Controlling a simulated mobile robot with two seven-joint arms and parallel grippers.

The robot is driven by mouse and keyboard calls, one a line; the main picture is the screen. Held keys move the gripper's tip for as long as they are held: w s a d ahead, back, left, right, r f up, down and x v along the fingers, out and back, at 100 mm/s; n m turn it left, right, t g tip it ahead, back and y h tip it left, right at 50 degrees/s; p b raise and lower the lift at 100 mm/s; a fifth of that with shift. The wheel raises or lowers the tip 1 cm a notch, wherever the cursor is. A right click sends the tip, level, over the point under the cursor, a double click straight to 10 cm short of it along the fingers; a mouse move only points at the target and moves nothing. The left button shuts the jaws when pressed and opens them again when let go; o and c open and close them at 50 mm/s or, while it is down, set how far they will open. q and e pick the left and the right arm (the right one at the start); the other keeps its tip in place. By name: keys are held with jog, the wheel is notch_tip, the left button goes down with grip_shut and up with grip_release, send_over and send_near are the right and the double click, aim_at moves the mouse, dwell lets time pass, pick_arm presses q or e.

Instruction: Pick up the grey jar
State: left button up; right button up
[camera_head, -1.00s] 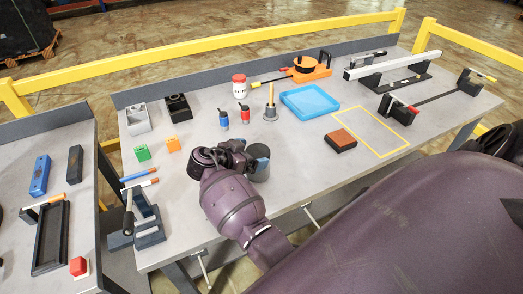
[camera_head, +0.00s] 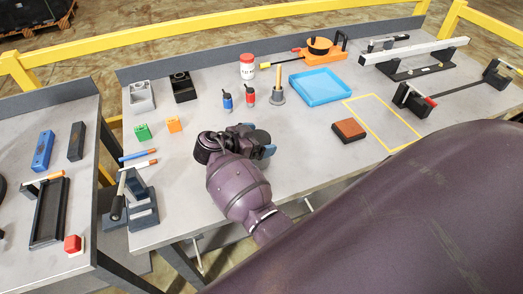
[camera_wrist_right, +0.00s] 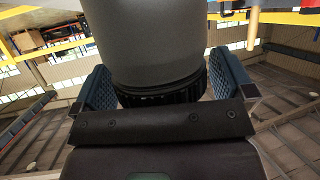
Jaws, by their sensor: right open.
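The grey jar (camera_wrist_right: 150,45) fills the upper middle of the right wrist view, with a black ridged band at its near end. My right gripper (camera_wrist_right: 163,82) is open, with one blue finger on each side of the jar. The fingers do not look closed on it. In the head view my right gripper (camera_head: 260,140) is over the front middle of the table, and its wrist hides most of the jar (camera_head: 258,137). My left gripper is out of view.
Left of my gripper are green (camera_head: 143,132) and orange (camera_head: 174,124) blocks and a dark stand (camera_head: 140,200). Behind it are small blue (camera_head: 227,101) and red (camera_head: 250,95) bottles.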

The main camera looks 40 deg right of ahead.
jog(key=shift+a, duration=0.15)
jog(key=shift+c, duration=1)
jog(key=c, duration=0.9)
jog(key=shift+c, duration=0.6)
jog(key=shift+r, duration=0.15)
